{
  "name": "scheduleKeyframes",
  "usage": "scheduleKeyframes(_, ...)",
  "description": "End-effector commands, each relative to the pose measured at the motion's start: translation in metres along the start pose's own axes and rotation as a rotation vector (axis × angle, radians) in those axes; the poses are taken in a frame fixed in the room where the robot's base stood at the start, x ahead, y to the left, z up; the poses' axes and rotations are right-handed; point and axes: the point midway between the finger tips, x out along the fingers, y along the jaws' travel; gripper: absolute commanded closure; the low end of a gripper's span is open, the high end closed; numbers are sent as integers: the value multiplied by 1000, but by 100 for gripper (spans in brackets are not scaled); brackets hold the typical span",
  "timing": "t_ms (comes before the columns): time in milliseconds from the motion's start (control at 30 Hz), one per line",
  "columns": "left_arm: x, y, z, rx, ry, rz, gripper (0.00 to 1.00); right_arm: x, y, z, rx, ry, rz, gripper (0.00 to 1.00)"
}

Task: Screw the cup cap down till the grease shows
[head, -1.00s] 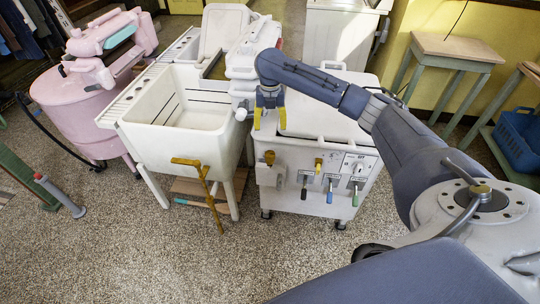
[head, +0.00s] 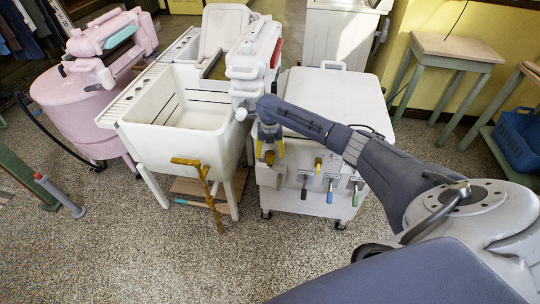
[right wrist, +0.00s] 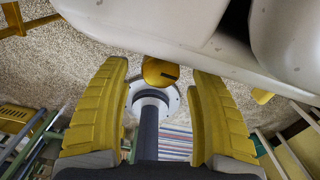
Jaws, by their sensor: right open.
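The cup cap (head: 270,158) is a small brass-yellow round piece on the front of the white washer (head: 330,190), near its upper left corner. In the right wrist view the open gripper (right wrist: 160,88) shows a gap between each finger and the cap. No grease can be made out. My left gripper is out of view.
Several coloured levers (head: 330,192) hang on the washer's front, right of the cap. A white wringer (head: 245,70) stands at its back left. The floor in front is clear.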

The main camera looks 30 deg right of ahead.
Motion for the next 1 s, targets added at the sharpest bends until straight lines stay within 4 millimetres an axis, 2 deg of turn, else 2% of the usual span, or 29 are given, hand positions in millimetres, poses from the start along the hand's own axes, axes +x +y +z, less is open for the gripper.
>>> scheduleKeyframes(200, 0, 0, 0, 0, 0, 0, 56, 13, 0, 0, 0, 1, -1, 38)
scheduleKeyframes(567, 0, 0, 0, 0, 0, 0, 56, 15, 0, 0, 0, 0, -1, 38)
scheduleKeyframes(667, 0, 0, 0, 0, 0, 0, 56, 14, 0, 0, 0, 0, -1, 47)
scheduleKeyframes(1000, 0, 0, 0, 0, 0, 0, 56, 14, 0, 0, 0, 0, -1, 86)
